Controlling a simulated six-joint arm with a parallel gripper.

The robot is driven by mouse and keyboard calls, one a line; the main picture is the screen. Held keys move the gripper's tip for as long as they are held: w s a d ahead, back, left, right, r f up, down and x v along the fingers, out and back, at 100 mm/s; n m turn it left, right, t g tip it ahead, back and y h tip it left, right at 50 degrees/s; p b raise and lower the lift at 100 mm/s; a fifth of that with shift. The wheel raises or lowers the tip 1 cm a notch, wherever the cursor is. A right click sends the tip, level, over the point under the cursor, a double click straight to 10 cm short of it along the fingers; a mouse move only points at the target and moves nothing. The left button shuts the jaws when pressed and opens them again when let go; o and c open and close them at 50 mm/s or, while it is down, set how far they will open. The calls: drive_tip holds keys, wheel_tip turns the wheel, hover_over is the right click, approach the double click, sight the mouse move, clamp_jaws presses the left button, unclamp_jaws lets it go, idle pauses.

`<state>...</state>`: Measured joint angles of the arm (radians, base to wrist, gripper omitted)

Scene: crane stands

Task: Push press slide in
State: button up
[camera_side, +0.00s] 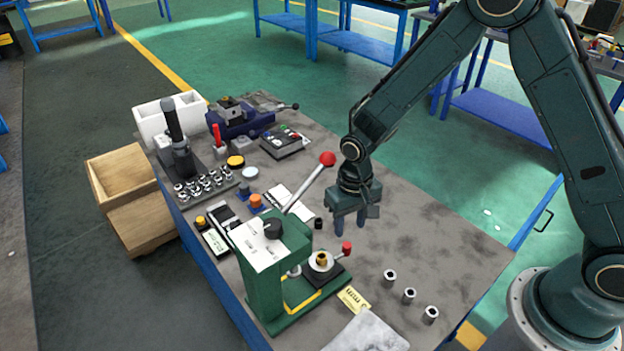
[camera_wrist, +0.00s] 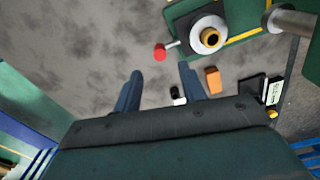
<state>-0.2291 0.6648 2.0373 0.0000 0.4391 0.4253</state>
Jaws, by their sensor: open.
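The green press (camera_side: 272,262) stands near the front of the table. A lever with a red ball knob (camera_side: 327,159) rises from it toward the upper right. Its slide (camera_side: 325,272) is a dark plate bearing a round silver holder with a brass-coloured bushing (camera_side: 321,258) and a small red knob (camera_side: 347,247) on a handle. In the wrist view the slide's red knob (camera_wrist: 160,52) and brass bushing (camera_wrist: 210,38) show beyond the fingers. My gripper (camera_side: 349,226) is open and empty, pointing down behind the slide. Its two fingers (camera_wrist: 160,86) are apart, touching nothing that I can see.
Several metal sleeves (camera_side: 409,295) stand on the table right of the press. A yellow label (camera_side: 353,299) lies by its base. An orange button (camera_side: 255,200) and a dark control box (camera_side: 285,143) are further back. The table's right side is clear.

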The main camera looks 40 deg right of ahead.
sight(347, 245)
drive_tip(key=shift+f, duration=3.55)
drive_tip(key=shift+c, duration=0.3)
clamp_jaws()
